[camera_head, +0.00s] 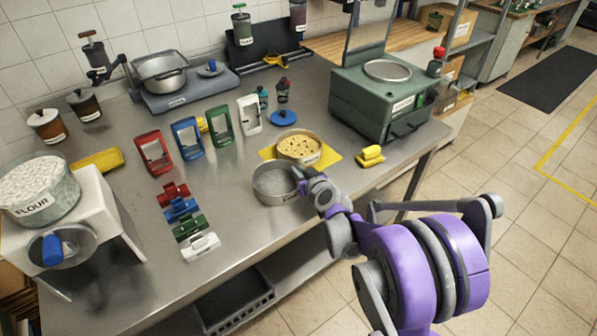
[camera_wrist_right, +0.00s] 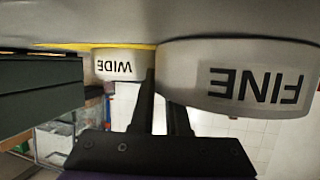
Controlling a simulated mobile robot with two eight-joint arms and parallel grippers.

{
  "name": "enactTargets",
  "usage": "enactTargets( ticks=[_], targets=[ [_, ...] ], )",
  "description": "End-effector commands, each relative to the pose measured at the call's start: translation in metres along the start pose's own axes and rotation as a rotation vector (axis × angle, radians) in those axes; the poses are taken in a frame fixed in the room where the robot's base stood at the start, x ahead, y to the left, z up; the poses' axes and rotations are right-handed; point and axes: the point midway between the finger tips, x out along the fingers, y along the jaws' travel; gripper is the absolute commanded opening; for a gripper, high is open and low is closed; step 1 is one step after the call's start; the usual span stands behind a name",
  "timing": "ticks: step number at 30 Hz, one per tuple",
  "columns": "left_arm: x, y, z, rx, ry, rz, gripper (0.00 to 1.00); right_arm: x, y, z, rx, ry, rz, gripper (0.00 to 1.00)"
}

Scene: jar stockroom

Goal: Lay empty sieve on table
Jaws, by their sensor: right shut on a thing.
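The empty grey sieve (camera_head: 275,184) is at the front middle of the steel table, with its open top up and a bare inside. In the right wrist view, its side reads FINE (camera_wrist_right: 255,83). My right gripper (camera_head: 304,183) is shut on its right rim. The sieve is level, on or just above the table; I cannot tell which. A second sieve (camera_head: 298,148), holding pale stuff with dark bits, stands just behind on a yellow mat (camera_head: 329,158); its side reads WIDE (camera_wrist_right: 114,66) in the right wrist view. My left gripper is not in view.
A green machine (camera_head: 378,100) stands at the back right, with a yellow block (camera_head: 370,156) before it. The table's front edge is close. Bare steel lies left of the empty sieve.

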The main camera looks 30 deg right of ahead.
Motion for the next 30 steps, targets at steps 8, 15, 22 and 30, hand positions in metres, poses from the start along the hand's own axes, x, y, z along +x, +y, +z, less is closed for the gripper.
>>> enactTargets(
  ticks=[8,15,22,30],
  targets=[
    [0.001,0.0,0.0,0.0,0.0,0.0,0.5,0.001,0.0,0.002,0.0,0.0,0.0,0.31],
    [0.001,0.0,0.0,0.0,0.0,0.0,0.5,0.0,0.0,0.001,0.0,0.0,0.0,0.44],
    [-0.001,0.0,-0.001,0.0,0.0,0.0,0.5,-0.006,0.0,-0.001,0.0,0.0,0.0,0.44],
    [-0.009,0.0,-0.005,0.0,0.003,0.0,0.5,-0.058,0.0,-0.002,0.001,0.001,0.002,0.44]
  ],
)
